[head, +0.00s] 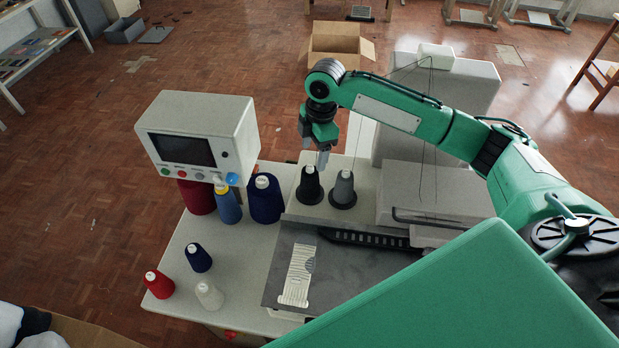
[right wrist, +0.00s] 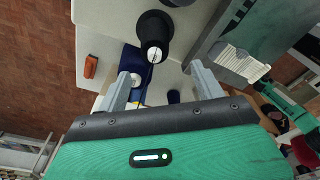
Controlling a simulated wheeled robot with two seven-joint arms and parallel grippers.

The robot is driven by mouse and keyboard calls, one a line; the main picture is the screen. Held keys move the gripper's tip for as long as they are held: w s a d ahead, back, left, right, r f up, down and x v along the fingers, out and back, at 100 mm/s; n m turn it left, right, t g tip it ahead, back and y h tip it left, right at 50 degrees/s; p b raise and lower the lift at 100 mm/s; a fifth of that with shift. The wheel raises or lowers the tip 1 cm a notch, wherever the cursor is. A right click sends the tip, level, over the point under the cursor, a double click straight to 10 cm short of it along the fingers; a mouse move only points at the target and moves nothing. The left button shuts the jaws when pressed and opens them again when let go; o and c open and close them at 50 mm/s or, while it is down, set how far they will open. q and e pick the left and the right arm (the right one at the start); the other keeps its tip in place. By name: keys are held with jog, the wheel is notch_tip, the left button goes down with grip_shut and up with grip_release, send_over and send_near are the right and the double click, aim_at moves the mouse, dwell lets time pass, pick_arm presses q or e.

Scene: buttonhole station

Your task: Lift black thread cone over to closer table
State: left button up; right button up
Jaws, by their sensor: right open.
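The black thread cone (head: 309,188) stands upright on a raised pale surface at the middle of the head view, beside a dark grey cone (head: 343,188) to its right. My right gripper (head: 322,160) hangs above the cones, close to the black cone's top, its jaws apart and empty. In the right wrist view a black cone (right wrist: 154,33) shows beyond the two spread fingers (right wrist: 162,82), not between them. The nearer pale table (head: 227,292) lies at lower left. My left gripper is not in view.
Small red (head: 159,283), navy (head: 198,257) and white (head: 209,294) cones stand on the nearer table. A dark machine plate with a pale slotted strip (head: 299,272) lies to the right.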

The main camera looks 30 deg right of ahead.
aim_at(311, 167)
jog(key=shift+w+a+f, duration=0.1)
jog(key=shift+f, duration=0.55)
jog(key=shift+w+a+f, duration=0.1)
jog(key=shift+f, duration=0.5)
jog(key=shift+w+f, duration=0.1)
jog(key=shift+f, duration=0.2)
notch_tip(311, 167, down, 2)
jog(key=shift+w+f+p, duration=0.1)
jog(key=shift+p, duration=1.15)
notch_tip(311, 167, down, 2)
jog(key=shift+a+f+p, duration=0.1)
jog(key=shift+p, duration=0.25)
jog(key=shift+w+f, duration=0.1)
jog(key=shift+f, duration=0.3)
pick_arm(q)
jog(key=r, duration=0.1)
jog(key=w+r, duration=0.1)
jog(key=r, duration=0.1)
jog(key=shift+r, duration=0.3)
pick_arm(e)
jog(key=c, duration=1.4)
jog(key=shift+r, duration=0.1)
